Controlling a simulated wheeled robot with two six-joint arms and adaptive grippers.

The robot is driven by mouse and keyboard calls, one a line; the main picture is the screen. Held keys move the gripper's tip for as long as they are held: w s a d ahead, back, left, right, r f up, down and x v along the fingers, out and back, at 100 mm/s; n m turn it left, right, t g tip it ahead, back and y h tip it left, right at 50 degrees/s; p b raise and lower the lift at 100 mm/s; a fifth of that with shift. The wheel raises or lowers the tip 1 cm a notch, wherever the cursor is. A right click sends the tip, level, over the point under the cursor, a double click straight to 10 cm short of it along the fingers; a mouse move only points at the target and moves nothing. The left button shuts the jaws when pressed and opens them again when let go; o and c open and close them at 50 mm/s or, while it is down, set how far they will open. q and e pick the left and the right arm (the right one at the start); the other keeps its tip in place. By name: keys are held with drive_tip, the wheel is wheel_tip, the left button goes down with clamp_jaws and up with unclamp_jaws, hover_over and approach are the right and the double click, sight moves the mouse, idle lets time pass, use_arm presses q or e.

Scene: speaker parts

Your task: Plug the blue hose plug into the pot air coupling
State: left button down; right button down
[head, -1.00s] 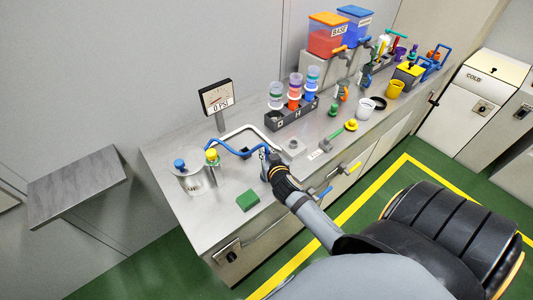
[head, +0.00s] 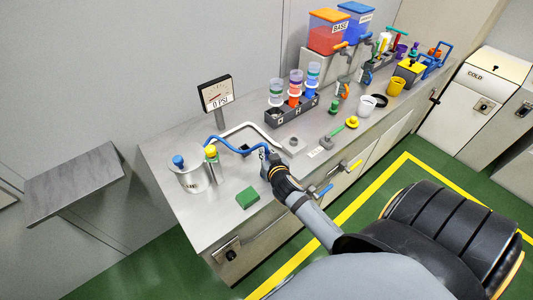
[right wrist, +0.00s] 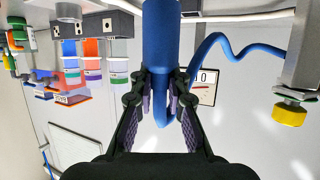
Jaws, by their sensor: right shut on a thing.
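The blue hose plug (right wrist: 160,45) is a thick blue cylinder in the right wrist view. My right gripper (right wrist: 160,85) is shut on it, one finger on each side. In the head view my right gripper (head: 268,163) is over the counter, right of the pot, and largely hides the plug. The blue hose (head: 232,149) arches from beside the pot to the gripper. I cannot tell which part is the air coupling. My left gripper is out of view.
A green block (head: 247,198) lies in front of the pot. A gauge (head: 215,93) reading 0 PSI stands behind. A dark rack (head: 292,113) holds several coloured cups. Small valves and cups crowd the right side of the counter (head: 205,235).

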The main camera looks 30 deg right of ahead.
drive_tip(key=shift+f+b, duration=0.95)
drive_tip(key=shift+f, duration=0.25)
drive_tip(key=c, duration=1.3)
unclamp_jaws()
drive_tip(key=shift+r, duration=0.1)
drive_tip(key=shift+o, duration=0.2)
drive_tip(key=v, duration=1.2)
